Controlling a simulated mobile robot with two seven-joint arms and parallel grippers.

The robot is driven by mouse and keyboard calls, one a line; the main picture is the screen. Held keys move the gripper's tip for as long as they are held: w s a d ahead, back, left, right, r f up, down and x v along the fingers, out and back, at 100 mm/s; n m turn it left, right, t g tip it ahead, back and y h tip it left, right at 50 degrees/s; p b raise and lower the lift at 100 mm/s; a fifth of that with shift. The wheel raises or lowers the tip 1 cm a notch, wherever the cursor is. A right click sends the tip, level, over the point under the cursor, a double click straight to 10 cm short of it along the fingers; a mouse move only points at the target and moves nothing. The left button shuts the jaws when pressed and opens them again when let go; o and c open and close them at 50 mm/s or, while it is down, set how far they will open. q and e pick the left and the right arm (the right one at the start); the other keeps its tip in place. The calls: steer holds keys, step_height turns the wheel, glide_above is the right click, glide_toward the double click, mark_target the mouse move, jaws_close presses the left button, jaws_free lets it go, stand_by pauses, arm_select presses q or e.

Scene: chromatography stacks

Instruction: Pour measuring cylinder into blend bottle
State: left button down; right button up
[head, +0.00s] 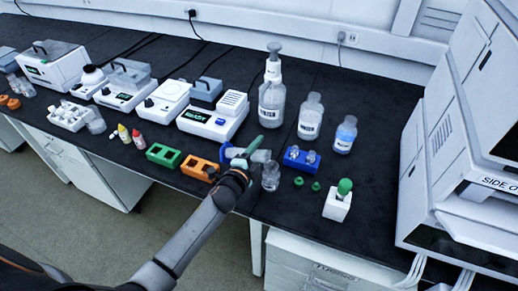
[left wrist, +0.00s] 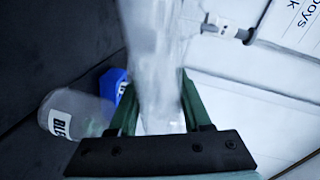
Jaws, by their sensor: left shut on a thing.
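My left gripper (head: 247,152) has green fingers and is shut on the measuring cylinder (head: 262,156). The cylinder is clear with a blue foot and is tipped almost level, foot to the left and open end to the right. The cylinder also shows between the fingers in the left wrist view (left wrist: 160,75), blurred. A small clear bottle (head: 271,177) stands just below its open end. In the left wrist view the bottle with a label starting "BLE" (left wrist: 75,112), which appears to be this blend bottle, is beside the fingers. I cannot see any liquid stream. My right gripper is not in view.
A blue rack (head: 300,158) with small vials stands right of the bottle, with green caps (head: 299,181) in front. Larger bottles (head: 311,115) stand behind. Green (head: 165,155) and orange (head: 200,167) blocks lie left. A white holder (head: 338,204) is near the front edge.

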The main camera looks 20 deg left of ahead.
arm_select(q)
steer(key=shift+d+r+m, duration=0.1)
steer(key=shift+r+m, duration=0.25)
steer(key=shift+m, duration=0.65)
steer(key=shift+r+m+y, duration=0.25)
steer(key=shift+m+y, duration=0.05)
steer(key=shift+m, duration=0.2)
steer(key=shift+d+r+m+p, duration=0.15)
steer(key=shift+m+p, duration=0.15)
steer(key=shift+m, duration=0.2)
